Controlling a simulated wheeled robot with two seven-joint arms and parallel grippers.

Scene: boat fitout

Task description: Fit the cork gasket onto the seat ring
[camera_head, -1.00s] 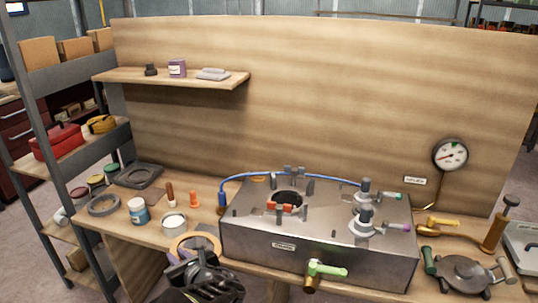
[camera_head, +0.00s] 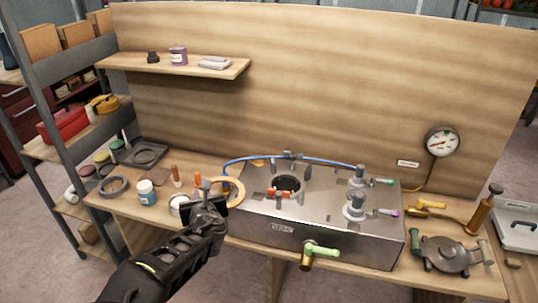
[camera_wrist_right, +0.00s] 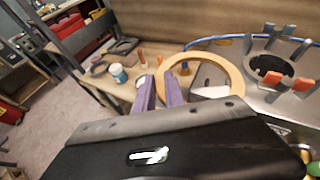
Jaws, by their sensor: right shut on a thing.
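The cork gasket (camera_head: 241,188) is a flat tan ring. My right gripper (camera_head: 212,192) is shut on its near-left edge and holds it just left of the tank. The gasket also shows in the right wrist view (camera_wrist_right: 236,72), beyond the two purple fingers (camera_wrist_right: 160,92). The seat ring (camera_head: 287,184) surrounds a dark round opening in the tank top (camera_head: 245,208), to the right of the gasket. Upright grey and red-orange pieces stand around the opening, which also shows in the right wrist view (camera_wrist_right: 266,68). My left gripper is not in view.
A blue hose (camera_head: 320,159) arcs behind the opening. Valves (camera_head: 356,207) stand on the tank's right side, and a green-handled tap (camera_head: 320,250) sticks out in front. A blue jar (camera_head: 147,193) and a grey ring (camera_head: 114,187) lie on the bench at left.

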